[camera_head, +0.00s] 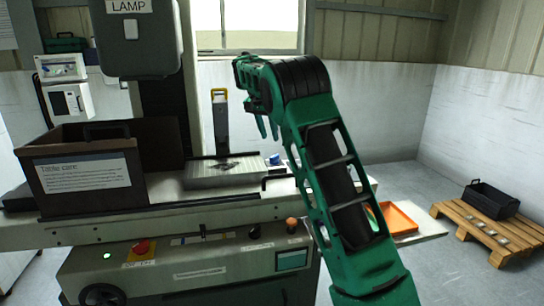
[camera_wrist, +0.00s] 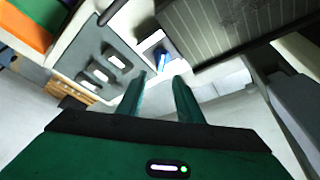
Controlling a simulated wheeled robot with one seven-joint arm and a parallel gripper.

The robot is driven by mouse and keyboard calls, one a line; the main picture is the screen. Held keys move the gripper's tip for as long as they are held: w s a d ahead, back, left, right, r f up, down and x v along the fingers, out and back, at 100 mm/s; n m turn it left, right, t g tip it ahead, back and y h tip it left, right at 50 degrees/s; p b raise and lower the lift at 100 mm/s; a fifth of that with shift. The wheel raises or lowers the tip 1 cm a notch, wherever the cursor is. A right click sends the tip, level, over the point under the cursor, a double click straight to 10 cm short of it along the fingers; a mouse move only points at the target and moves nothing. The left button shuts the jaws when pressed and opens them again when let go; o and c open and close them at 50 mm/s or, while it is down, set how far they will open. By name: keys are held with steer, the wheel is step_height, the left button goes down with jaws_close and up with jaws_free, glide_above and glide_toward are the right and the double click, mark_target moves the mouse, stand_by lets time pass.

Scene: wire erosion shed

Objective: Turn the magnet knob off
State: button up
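The magnet knob appears as a small blue piece (camera_head: 275,159) at the right end of the grey ridged magnet plate (camera_head: 224,174) on the machine table. In the wrist view the blue knob (camera_wrist: 163,61) sits in a pale square recess beside the dark ridged plate (camera_wrist: 232,22). My gripper (camera_head: 268,130) points down above the knob in the head view. In the wrist view my gripper (camera_wrist: 160,77) has its two green fingers apart with nothing between them. The knob shows just beyond the fingertips, roughly in line with the gap. I cannot tell which way the knob is turned.
A brown bin with a label (camera_head: 85,172) stands left of the plate. A yellow-topped upright tool (camera_head: 220,120) stands behind it. A control panel with a red button (camera_head: 142,247) is below the table. An orange tray (camera_head: 398,217) lies to the right.

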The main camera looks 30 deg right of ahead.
mark_target(274, 155)
steer(key=x, duration=1.1)
steer(key=shift+w+a, duration=0.1)
steer(key=shift+w, duration=0.2)
steer(key=shift+r, duration=0.1)
jaws_close()
